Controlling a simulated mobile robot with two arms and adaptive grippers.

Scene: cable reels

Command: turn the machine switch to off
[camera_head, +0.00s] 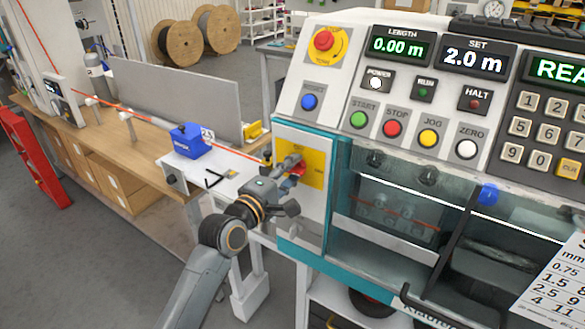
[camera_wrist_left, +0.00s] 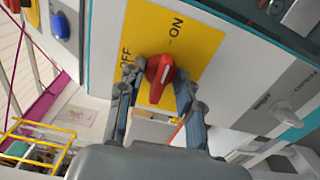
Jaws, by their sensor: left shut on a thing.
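The red machine switch (camera_head: 299,169) sits on a yellow plate (camera_head: 316,164) on the machine's left front face, partly hidden by my left gripper (camera_head: 287,182). In the left wrist view the switch (camera_wrist_left: 160,78) is a red rotary handle. The plate (camera_wrist_left: 203,40) there reads OFF at the handle's left and ON above it. The handle lies between the two fingers of my left gripper (camera_wrist_left: 158,88), which is shut on it. The handle looks tilted, its upper end near the space between the labels; I cannot tell its exact setting. My right gripper is not in view.
Above the switch is a panel with a red emergency button (camera_head: 325,41), a blue button (camera_head: 309,101) and several other buttons. A blue block-like device (camera_head: 190,141) stands on the bench at left, with a red cable running to it. A clear cover (camera_head: 400,205) fronts the machine at right.

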